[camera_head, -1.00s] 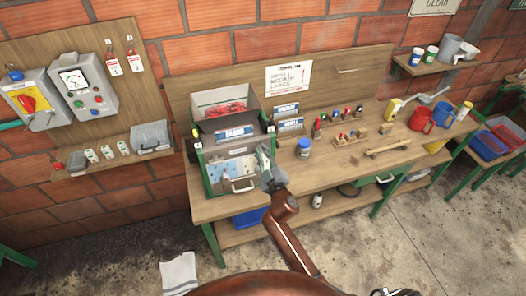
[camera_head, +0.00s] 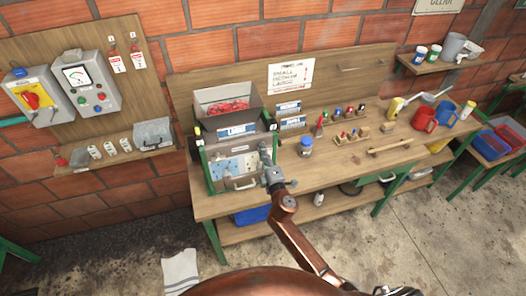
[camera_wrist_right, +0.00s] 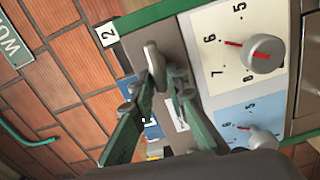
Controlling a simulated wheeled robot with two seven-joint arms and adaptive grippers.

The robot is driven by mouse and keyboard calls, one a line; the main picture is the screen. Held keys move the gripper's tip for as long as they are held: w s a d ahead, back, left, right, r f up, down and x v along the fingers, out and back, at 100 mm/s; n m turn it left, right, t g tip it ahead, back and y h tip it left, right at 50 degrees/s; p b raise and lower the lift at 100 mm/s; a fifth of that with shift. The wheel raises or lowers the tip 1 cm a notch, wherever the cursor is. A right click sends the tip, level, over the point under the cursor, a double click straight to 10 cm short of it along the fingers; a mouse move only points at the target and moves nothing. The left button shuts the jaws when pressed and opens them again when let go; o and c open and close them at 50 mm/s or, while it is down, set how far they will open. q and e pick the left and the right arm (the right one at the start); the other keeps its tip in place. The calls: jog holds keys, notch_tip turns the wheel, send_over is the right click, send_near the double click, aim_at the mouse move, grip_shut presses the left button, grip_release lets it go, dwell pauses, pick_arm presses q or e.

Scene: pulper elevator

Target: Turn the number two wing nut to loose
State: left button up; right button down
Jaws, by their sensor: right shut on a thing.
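The pulper (camera_head: 237,152), a grey box in a green frame with a hopper of red cherries, stands at the left end of the bench. The number 2 tag (camera_wrist_right: 108,33) sits on the green frame in the right wrist view. Close by it is a rounded grey metal wing nut (camera_wrist_right: 153,60). My right gripper (camera_wrist_right: 162,82) is shut on the wing nut, its green fingers reaching up to it. In the head view my right gripper (camera_head: 266,160) is at the pulper's right front side and hides the nut. My left gripper is not in view.
Beside the fingers are a cream dial plate with a grey knob and red pointer (camera_wrist_right: 262,54) and a blue dial plate (camera_wrist_right: 248,115). A blue-lidded jar (camera_head: 305,147) stands on the bench to the right. A control panel (camera_head: 85,85) is on the wall at left.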

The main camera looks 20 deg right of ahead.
jog(key=shift+f+n, duration=0.1)
jog(key=shift+n, duration=0.4)
jog(key=c, duration=1.9)
grip_release()
jog(key=s, duration=1.2)
jog(key=shift+d, duration=0.15)
